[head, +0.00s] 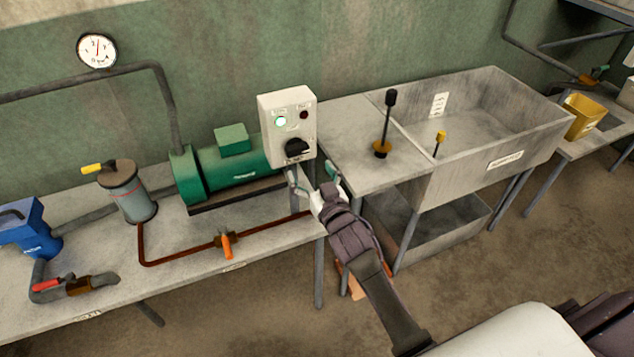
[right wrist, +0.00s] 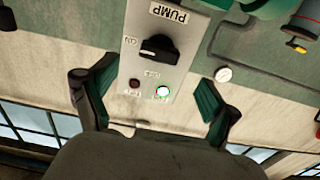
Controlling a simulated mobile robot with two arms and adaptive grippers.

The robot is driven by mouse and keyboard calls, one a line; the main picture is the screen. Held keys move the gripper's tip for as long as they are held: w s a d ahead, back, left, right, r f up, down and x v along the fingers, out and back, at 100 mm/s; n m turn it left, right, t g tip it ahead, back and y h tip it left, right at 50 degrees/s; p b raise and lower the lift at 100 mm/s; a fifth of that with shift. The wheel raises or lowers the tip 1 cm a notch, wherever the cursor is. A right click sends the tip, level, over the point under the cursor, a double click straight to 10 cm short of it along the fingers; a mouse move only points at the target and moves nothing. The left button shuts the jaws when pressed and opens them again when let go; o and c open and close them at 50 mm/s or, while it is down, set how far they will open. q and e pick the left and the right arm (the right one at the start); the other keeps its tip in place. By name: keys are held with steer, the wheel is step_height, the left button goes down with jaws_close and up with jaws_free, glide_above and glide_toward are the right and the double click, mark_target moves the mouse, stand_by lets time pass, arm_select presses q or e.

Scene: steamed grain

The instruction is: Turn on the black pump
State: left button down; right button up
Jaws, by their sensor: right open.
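In the right wrist view the box is upside down, with the knob (right wrist: 160,47), a "PUMP" label (right wrist: 169,13) and the glowing lamp (right wrist: 162,91). My right gripper (head: 315,180) is open and empty, just below and in front of the box. Its fingers lie either side of the box in the wrist view, apart from the knob. My left gripper is out of view.
Left on the table stand a grey canister (head: 128,192), a blue unit (head: 30,230) and pipes with an orange-handled valve (head: 227,243). To the right are a grey sink (head: 500,140), a tall black lever (head: 387,125) and a yellow bin (head: 583,117).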

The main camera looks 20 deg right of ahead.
steer(key=s, duration=0.4)
steer(key=shift+s+d, duration=0.1)
steer(key=shift+s, duration=0.05)
steer(key=s+f+g+b, duration=0.1)
steer(key=s+f+g, duration=0.3)
steer(key=f, duration=0.8)
steer(key=s+f+n+g+b, duration=0.15)
steer(key=s+f, duration=0.45)
steer(key=f, duration=0.7)
steer(key=s+f+g, duration=0.3)
steer(key=s+f, duration=0.1)
steer(key=f, duration=0.8)
steer(key=s+d+f+g, duration=0.1)
steer(key=s+f+g, duration=0.1)
steer(key=s+f, duration=0.5)
steer(key=s+d+f+g+b, duration=0.1)
steer(key=s+f+g, duration=0.2)
steer(key=s, duration=1.2)
steer(key=s+d+f+g+b, duration=0.1)
steer(key=s+f+g, duration=0.2)
steer(key=s+f, duration=0.7)
steer(key=shift+s+f+n+h, duration=0.3)
steer(key=shift+s+f+n, duration=0.05)
steer(key=shift+s, duration=0.7)
